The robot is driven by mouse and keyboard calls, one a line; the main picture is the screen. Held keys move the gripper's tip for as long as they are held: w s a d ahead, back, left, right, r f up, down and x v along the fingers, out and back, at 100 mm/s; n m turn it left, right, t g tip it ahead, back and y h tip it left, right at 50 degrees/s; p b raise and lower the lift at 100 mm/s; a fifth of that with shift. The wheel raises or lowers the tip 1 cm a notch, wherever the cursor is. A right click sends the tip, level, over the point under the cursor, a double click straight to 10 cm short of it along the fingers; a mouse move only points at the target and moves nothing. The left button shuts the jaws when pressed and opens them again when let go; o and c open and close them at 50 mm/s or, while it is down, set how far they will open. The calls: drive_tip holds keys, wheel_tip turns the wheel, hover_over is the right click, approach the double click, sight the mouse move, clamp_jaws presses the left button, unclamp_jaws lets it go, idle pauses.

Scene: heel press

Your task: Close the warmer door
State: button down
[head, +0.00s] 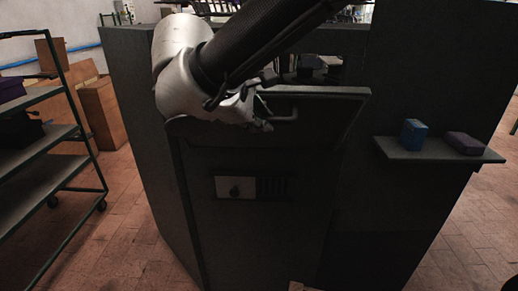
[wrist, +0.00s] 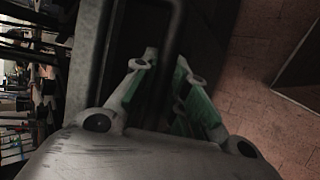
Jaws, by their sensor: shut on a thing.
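The warmer door (head: 240,225) is a dark panel on the front of the big dark cabinet, with a pale plate, a knob and vent slots. Its top edge seems to stand out from the cabinet, with an opening partly showing behind it, so it looks partly open; how far is hard to tell. My gripper (head: 262,112) is at the door's upper part, at a bar handle (head: 287,117). In the wrist view my gripper (wrist: 163,78) has its green-padded fingers on either side of the dark handle bar (wrist: 173,32), shut on it. My arm hides the door's upper left.
A small shelf (head: 400,154) juts from the cabinet (head: 425,75) at right, holding a blue box (head: 413,134) and a purple box (head: 466,143). A wheeled rack (head: 45,152) stands at left, with brown cartons (head: 98,110) behind it. Brick floor between rack and cabinet is clear.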

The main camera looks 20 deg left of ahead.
sight(260, 91)
drive_tip(key=w+r+g, duration=0.1)
drive_tip(key=w, duration=0.1)
drive_tip(key=w+a+r+g, duration=0.1)
drive_tip(key=w+r, duration=0.1)
drive_tip(key=w+r+g, duration=0.1)
drive_tip(key=w, duration=0.1)
drive_tip(key=shift+a+r+n, duration=0.15)
drive_tip(key=shift+a+n, duration=0.05)
drive_tip(key=shift+n, duration=0.1)
drive_tip(key=w+a+r, duration=0.1)
drive_tip(key=w+r, duration=0.1)
drive_tip(key=w, duration=0.4)
drive_tip(key=shift+a+g, duration=0.2)
drive_tip(key=shift+g, duration=0.1)
drive_tip(key=shift+r, duration=0.2)
drive_tip(key=c, duration=1.5)
unclamp_jaws()
drive_tip(key=shift+o, duration=0.4)
drive_tip(key=shift+f, duration=0.1)
drive_tip(key=v, duration=1.2)
drive_tip(key=shift+a, duration=0.2)
